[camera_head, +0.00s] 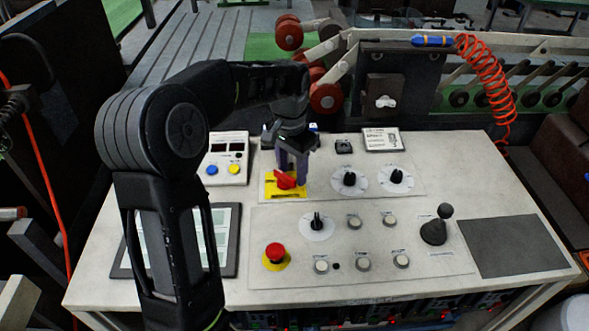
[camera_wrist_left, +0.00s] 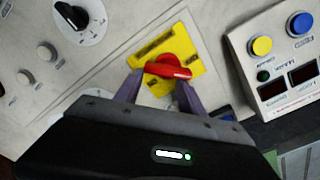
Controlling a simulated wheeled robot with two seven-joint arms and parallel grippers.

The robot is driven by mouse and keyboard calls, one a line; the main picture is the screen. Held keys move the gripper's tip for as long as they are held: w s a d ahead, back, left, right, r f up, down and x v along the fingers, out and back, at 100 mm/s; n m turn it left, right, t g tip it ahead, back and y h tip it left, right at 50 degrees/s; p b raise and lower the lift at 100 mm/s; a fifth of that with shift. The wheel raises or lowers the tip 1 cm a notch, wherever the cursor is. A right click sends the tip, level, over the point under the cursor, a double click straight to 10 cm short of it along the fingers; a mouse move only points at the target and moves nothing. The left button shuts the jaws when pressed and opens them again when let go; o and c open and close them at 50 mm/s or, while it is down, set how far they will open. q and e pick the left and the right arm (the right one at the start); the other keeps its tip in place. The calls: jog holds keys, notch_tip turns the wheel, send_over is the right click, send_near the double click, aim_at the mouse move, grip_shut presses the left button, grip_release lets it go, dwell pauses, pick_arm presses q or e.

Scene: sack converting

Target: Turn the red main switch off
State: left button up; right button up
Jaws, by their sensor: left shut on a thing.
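The red main switch (camera_head: 286,181) sits on a yellow plate (camera_head: 272,190) at the left of the pale control panel. In the left wrist view the switch handle (camera_wrist_left: 168,67) lies across its yellow plate (camera_wrist_left: 200,52), slightly tilted in the picture. My left gripper (camera_head: 295,172) reaches down over the switch, and its purple fingers are shut on the handle. In the left wrist view the gripper's fingertips (camera_wrist_left: 157,78) are at either side of the handle. The fingers hide part of the switch and plate. My right gripper is not in view.
A red emergency button (camera_head: 275,252) stands below the switch. Black knobs (camera_head: 350,179), push buttons and a black joystick (camera_head: 434,231) spread to the right. A small box with blue and yellow buttons (camera_head: 227,158) is close on the left. A dark pad (camera_head: 510,246) lies bare at right.

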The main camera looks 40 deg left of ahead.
pick_arm(q)
jog(key=shift+s+a+f+n, duration=0.2)
jog(key=shift+s+a+n, duration=0.1)
jog(key=shift+s+a, duration=0.4)
jog(key=o, duration=1.6)
jog(key=shift+w+d+r, duration=0.1)
jog(key=shift+w+r, duration=0.1)
jog(key=shift+r, duration=0.15)
jog(key=shift+o, duration=0.5)
notch_tip(320, 180, up, 7)
jog(key=shift+d+f+b, duration=0.15)
jog(key=shift+d+b, duration=0.1)
jog(key=shift+b, duration=0.15)
jog(key=shift+w+d+r, duration=0.25)
jog(key=shift+w+r, duration=0.1)
jog(key=shift+r, duration=0.1)
jog(key=shift+w, duration=0.15)
jog(key=shift+d+f, duration=0.1)
